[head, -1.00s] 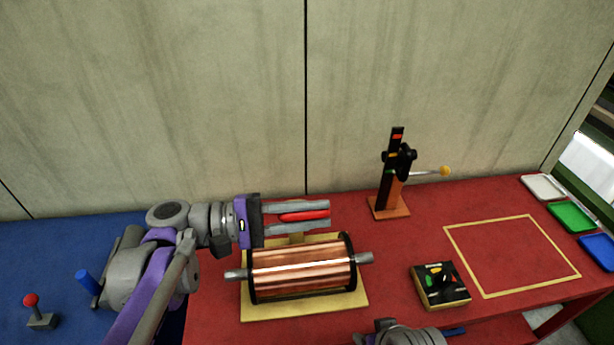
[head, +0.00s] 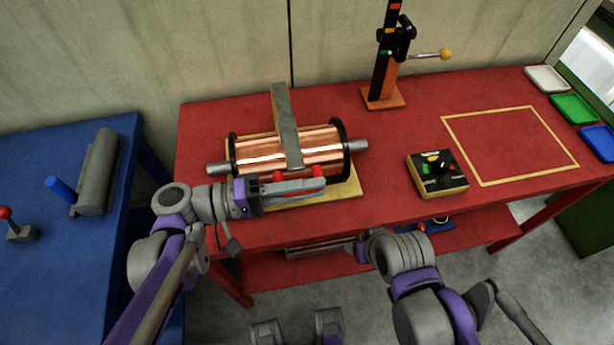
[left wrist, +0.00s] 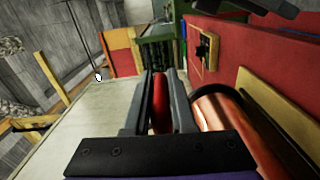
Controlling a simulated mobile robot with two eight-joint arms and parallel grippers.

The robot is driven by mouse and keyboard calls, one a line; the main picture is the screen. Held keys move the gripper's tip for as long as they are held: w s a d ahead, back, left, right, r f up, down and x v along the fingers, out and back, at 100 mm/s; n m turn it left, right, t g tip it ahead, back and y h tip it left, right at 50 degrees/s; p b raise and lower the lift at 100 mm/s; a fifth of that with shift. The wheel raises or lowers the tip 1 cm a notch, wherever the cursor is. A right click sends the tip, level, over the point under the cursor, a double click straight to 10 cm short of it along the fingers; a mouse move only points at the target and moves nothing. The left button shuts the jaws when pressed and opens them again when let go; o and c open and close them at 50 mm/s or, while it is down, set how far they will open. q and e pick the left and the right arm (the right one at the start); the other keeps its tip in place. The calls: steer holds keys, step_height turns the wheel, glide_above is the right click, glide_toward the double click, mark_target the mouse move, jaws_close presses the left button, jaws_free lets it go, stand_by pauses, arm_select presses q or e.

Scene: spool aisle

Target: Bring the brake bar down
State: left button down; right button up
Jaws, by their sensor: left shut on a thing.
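The brake bar (head: 286,125) is a grey bar lying across the top of a copper spool (head: 245,154), from its back to its front. My left gripper (head: 318,186) is at the front side of the spool, shut on the bar's red handle (head: 279,176). In the left wrist view the red handle (left wrist: 160,102) sits between the two fingers, with the copper spool (left wrist: 225,128) close on the right.
The spool stands on a yellow base (head: 345,188) on the red bench (head: 225,115). To the right are a black post with a yellow-knobbed lever (head: 385,60), a black control box (head: 438,178), a yellow outlined square (head: 482,184) and trays (head: 575,107). A blue bench (head: 95,240) stands left.

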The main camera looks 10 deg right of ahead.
arm_select(q)
steer(key=shift+f, duration=0.55)
steer(key=c, duration=0.8)
jaws_free()
steer(key=shift+w, duration=0.1)
steer(key=shift+o, duration=0.2)
steer(key=a, duration=1.1)
steer(key=shift+d, duration=0.1)
